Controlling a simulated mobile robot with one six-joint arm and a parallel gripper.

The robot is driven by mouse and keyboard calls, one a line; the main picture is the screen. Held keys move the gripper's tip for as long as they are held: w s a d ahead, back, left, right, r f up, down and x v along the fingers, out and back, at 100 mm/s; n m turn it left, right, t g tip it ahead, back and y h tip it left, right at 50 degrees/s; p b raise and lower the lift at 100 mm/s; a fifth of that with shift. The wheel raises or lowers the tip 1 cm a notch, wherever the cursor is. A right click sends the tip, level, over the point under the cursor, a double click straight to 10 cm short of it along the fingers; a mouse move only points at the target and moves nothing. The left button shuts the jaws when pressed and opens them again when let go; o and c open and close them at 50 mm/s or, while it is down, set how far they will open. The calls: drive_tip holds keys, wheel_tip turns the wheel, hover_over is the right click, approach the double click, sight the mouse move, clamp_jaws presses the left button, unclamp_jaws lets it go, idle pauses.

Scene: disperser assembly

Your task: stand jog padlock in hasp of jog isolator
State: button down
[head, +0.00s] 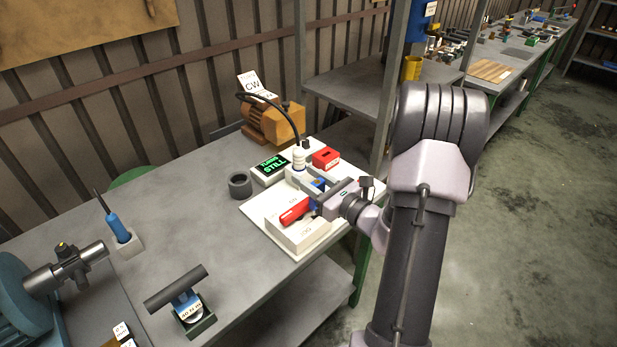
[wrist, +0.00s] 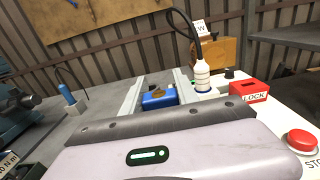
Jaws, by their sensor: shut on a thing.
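My gripper (head: 316,188) reaches in from the right over the white panel on the bench. In the wrist view its two pale fingers (wrist: 160,88) are shut on a blue padlock (wrist: 158,98). Blue of the padlock also shows between the fingers in the head view (head: 318,184). Its shackle is not clear. A white box with a red handle (head: 295,212) lies just in front of the gripper; I take it as the jog isolator, but its label is unreadable. The hasp cannot be made out. Whether the padlock touches anything is hidden.
A white ringed post (head: 299,157) with a black cable stands close behind the gripper. Beside it are a red LOCK block (wrist: 250,91) and a green-lit display (head: 272,167). A red stop button (wrist: 300,141) sits at the right.

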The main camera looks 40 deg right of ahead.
drive_tip(key=shift+f+b, duration=1.4)
drive_tip(key=shift+f, duration=0.25)
drive_tip(key=c, duration=0.8)
unclamp_jaws()
drive_tip(key=shift+c, duration=0.2)
drive_tip(key=s+d+p, duration=0.1)
drive_tip(key=s+p, duration=0.2)
drive_tip(key=s, duration=1.4)
drive_tip(key=shift+s+d, duration=0.15)
drive_tip(key=shift+s, duration=0.05)
